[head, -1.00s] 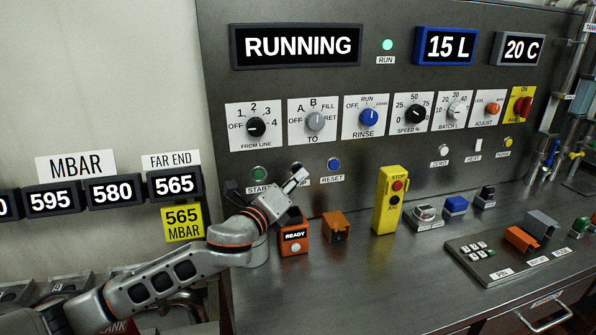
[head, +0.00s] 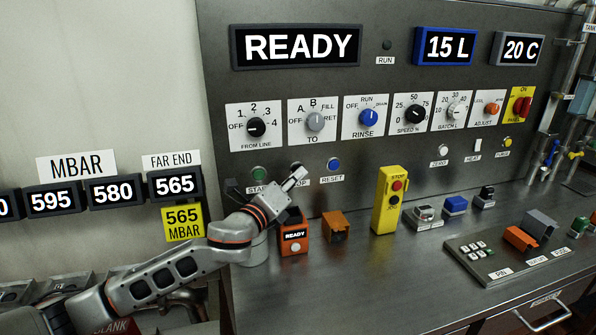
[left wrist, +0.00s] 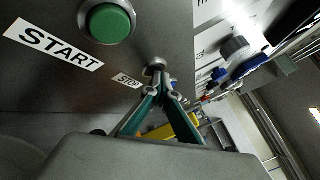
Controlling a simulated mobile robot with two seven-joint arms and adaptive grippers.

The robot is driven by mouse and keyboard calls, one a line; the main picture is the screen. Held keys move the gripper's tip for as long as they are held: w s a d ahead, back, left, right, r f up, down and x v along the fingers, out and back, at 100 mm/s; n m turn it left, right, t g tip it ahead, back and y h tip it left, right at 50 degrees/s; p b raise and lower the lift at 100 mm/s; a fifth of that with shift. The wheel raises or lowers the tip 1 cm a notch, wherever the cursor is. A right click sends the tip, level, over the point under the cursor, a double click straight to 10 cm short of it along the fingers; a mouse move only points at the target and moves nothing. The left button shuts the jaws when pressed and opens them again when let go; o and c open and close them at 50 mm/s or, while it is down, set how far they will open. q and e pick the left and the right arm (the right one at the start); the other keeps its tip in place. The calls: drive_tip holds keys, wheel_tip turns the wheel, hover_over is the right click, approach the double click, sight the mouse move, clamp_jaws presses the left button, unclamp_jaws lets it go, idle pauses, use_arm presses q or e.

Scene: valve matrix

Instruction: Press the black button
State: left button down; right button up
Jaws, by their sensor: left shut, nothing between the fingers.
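My left gripper (head: 297,174) is shut and empty, with its tips at the panel between the green START button (head: 259,173) and the blue RESET button (head: 334,164). In the left wrist view the closed fingertips (left wrist: 156,75) are at a small dark round button (left wrist: 155,64) by the STOP label (left wrist: 126,81). The fingertips partly cover this button, so I cannot tell how far it is pushed in. The green START button (left wrist: 107,22) is close by on the left. The large display (head: 296,46) reads READY and the RUN lamp (head: 387,45) is dark. My right gripper is not in view.
An orange READY box (head: 294,237), another orange box (head: 336,228) and a yellow STOP/JOG box (head: 387,203) stand on the metal bench below. A row of knobs, including a blue RINSE knob (head: 368,118), lies above.

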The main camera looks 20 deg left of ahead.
use_arm(q)
drive_tip(key=shift+s, duration=0.1)
drive_tip(key=shift+s+d+p, duration=0.45)
drive_tip(key=shift+s, duration=0.2)
drive_tip(key=shift+s+d+p, duration=0.55)
drive_tip(key=shift+s+d, duration=0.15)
drive_tip(key=shift+s, duration=0.35)
drive_tip(key=shift+s+d+p, duration=0.5)
drive_tip(key=shift+s+d, duration=0.2)
drive_tip(key=shift+s, duration=0.35)
